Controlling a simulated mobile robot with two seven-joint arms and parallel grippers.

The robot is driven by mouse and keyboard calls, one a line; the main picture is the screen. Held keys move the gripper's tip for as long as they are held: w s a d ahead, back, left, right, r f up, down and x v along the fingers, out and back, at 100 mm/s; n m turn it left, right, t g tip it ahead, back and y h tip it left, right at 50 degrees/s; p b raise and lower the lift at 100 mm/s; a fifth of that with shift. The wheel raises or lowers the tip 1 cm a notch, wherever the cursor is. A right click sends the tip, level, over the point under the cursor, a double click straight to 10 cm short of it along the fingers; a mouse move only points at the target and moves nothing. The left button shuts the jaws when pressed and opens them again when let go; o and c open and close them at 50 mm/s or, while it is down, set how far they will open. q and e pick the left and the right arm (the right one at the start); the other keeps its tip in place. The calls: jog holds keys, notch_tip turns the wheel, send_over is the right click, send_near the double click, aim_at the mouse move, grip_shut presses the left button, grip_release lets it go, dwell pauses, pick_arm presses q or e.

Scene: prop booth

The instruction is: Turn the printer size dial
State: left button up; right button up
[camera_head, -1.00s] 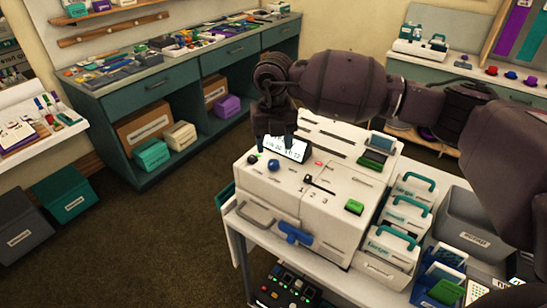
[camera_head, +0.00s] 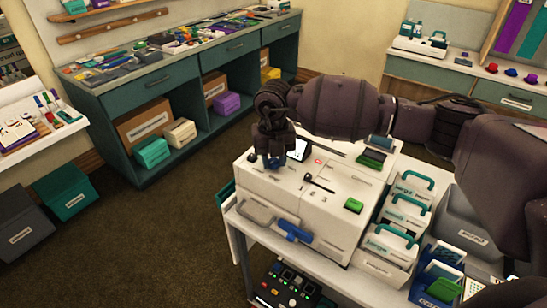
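The printer (camera_head: 335,205) is a white boxy machine on a white cart. My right gripper (camera_head: 274,163) points down at the top's left end, over where a black knob and a blue knob showed earlier. The gripper hides most of that spot; a bit of blue shows at its fingertips. I cannot tell whether the fingers touch or hold a knob. My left gripper is not in view.
A blue handle (camera_head: 294,231) and a grey handle (camera_head: 256,211) stick out at the printer's front. White cases with teal handles (camera_head: 417,180) stand close at its right. A grey bin (camera_head: 461,214) is farther right. Open carpet (camera_head: 165,235) lies to the left.

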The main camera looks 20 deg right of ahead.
jog(key=shift+c, duration=1.4)
jog(key=shift+f+n+b, duration=0.1)
jog(key=shift+n+b, duration=0.6)
jog(key=shift+b, duration=0.05)
jog(key=n+b, duration=0.2)
jog(key=n, duration=0.2)
jog(key=shift+b, duration=0.4)
jog(key=n+b, duration=0.1)
jog(key=n, duration=0.2)
jog(key=shift+n+b, duration=0.3)
jog(key=shift+r, duration=0.2)
